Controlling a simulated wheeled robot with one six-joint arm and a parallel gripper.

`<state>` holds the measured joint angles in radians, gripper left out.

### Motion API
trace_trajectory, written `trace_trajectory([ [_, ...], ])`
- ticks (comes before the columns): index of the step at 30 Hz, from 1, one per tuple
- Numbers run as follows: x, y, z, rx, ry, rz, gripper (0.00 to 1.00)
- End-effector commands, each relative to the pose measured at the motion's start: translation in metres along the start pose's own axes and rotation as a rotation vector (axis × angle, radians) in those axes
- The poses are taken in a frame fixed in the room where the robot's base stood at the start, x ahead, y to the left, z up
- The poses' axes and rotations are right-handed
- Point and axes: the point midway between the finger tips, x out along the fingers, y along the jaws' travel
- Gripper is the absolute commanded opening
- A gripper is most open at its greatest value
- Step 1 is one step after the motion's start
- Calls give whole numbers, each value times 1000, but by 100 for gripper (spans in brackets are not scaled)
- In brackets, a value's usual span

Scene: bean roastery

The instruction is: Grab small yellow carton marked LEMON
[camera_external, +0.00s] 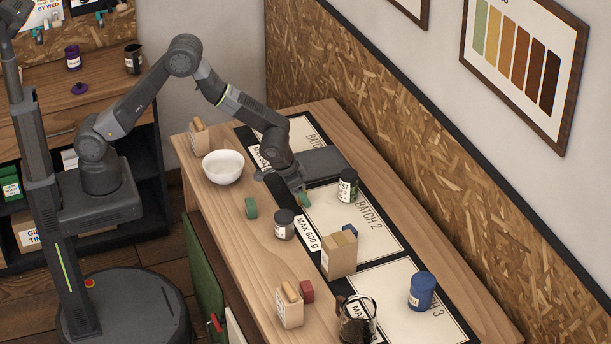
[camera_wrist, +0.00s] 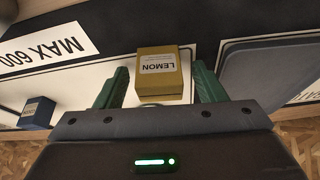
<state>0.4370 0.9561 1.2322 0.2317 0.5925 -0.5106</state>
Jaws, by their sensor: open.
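The small yellow carton marked LEMON (camera_wrist: 160,78) stands in the middle of the wrist view, on a pale panel of the counter mat. My gripper (camera_wrist: 160,72) is open, with one green finger left of the carton and one right of it. A gap shows on each side, so neither finger seems to touch it.
A grey tray (camera_external: 321,163) lies right beside my gripper. A blue box (camera_wrist: 38,112) stands left in the wrist view. A cardboard box (camera_external: 338,261), a grey-lidded jar (camera_external: 284,225), a green roll (camera_external: 251,208) and a white bowl (camera_external: 223,167) stand on the counter.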

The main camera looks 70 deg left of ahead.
Motion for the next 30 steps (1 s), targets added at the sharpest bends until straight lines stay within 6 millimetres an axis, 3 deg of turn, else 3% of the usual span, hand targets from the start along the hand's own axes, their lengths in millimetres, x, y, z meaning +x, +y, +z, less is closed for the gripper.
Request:
trace_trajectory([
  [2, 0, 0, 0, 0, 0, 0, 60],
  [9, 0, 0, 0, 0, -1, 0, 16],
  [20, -8, 0, -4, 0, 1, 0, 16],
  [30, -67, 0, -28, -1, 4, 2, 16],
])
